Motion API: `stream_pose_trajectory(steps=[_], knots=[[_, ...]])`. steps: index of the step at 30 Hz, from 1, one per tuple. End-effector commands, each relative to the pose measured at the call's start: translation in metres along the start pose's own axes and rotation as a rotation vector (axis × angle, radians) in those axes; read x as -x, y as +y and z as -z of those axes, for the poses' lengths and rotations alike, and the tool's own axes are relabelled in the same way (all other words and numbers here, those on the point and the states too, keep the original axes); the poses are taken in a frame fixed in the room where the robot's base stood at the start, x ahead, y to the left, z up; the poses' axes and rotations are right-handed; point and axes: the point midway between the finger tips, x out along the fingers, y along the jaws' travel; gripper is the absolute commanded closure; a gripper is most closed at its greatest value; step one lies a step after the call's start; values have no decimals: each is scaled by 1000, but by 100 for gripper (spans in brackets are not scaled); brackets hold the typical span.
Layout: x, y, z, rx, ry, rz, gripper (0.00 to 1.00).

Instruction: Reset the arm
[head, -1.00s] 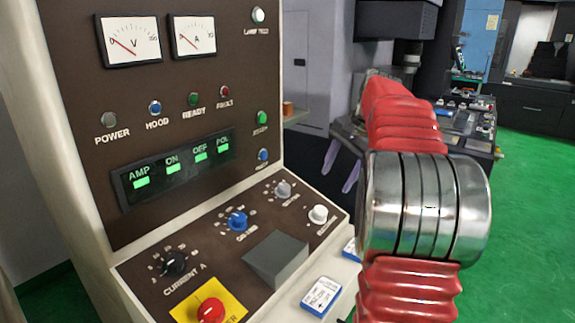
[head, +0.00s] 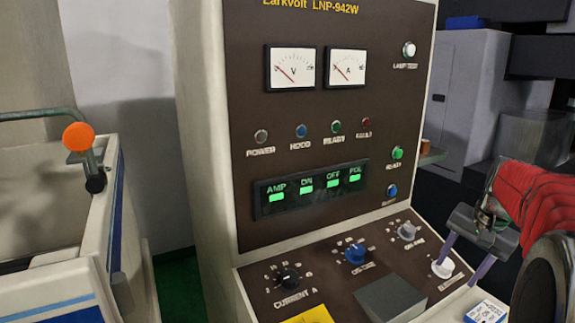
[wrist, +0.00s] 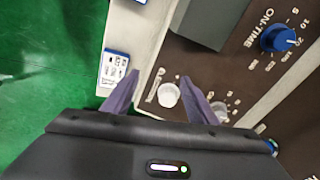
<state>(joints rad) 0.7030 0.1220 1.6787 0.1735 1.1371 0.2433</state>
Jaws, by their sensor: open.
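My gripper (head: 456,272) is at the right of the head view, above the lower right corner of the console's sloping panel. Its two purple fingers are apart and empty. A white knob (head: 443,268) shows between the fingers in the head view. In the wrist view my gripper (wrist: 159,76) points over the panel's edge, with the white knob (wrist: 168,95) near the right finger. I cannot tell how far above the knob the fingertips are. My red-sleeved arm fills the right edge of the head view.
The brown console (head: 340,115) has two meters, lamps and a lit green display (head: 310,190). A black knob (head: 288,278), a blue knob (head: 355,253), a grey knob (head: 407,231) and a grey block (head: 391,298) are on the panel. A labelled box (head: 487,312) lies at its edge.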

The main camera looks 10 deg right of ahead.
Motion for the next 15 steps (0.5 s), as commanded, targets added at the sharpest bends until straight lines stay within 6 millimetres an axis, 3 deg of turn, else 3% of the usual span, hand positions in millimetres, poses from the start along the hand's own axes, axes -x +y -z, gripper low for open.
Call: stream_pose_trajectory(steps=[3,15], knots=[[0,-10,-38,108,11,-12,47],[-3,-27,-156,442,54,-26,47]])
